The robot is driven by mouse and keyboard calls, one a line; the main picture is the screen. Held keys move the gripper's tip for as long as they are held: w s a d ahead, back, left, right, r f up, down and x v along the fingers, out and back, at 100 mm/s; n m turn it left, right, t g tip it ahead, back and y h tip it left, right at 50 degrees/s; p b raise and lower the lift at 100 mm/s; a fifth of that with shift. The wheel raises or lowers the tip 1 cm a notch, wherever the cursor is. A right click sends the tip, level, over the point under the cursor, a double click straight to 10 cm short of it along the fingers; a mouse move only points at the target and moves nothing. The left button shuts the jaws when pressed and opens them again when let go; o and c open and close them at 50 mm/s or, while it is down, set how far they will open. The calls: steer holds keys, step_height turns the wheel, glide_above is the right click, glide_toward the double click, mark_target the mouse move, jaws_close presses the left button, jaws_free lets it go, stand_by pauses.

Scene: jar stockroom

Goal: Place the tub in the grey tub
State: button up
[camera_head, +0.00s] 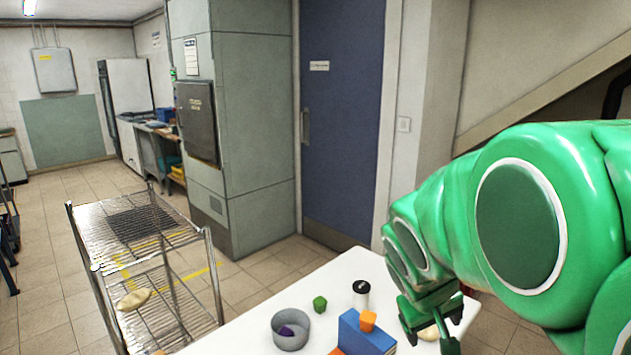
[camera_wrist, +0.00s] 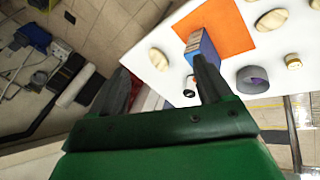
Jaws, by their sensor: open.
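My gripper (camera_head: 430,339) is over the table's right end, apart from the grey tub. In the wrist view its two fingers (camera_wrist: 161,66) are spread with nothing held between them.
A green piece (camera_head: 320,304) is behind. An orange mat (camera_wrist: 232,28) and several pale oval pieces lie on the table. A wire rack (camera_head: 140,226) stands left.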

steer(key=s+a+f+m+g+y, duration=0.1)
steer(key=s+a+g+y, duration=0.1)
steer(key=s, duration=0.9)
steer(key=s+a+f+m+g+y, duration=0.1)
steer(key=s+a+f+g, duration=0.1)
steer(key=s, duration=1)
steer(key=shift+a+m+g+y, duration=0.3)
steer(key=shift+a+g+y, duration=0.1)
steer(key=shift+a+g, duration=0.4)
steer(key=shift+o, duration=0.3)
steer(key=shift+a, duration=0.1)
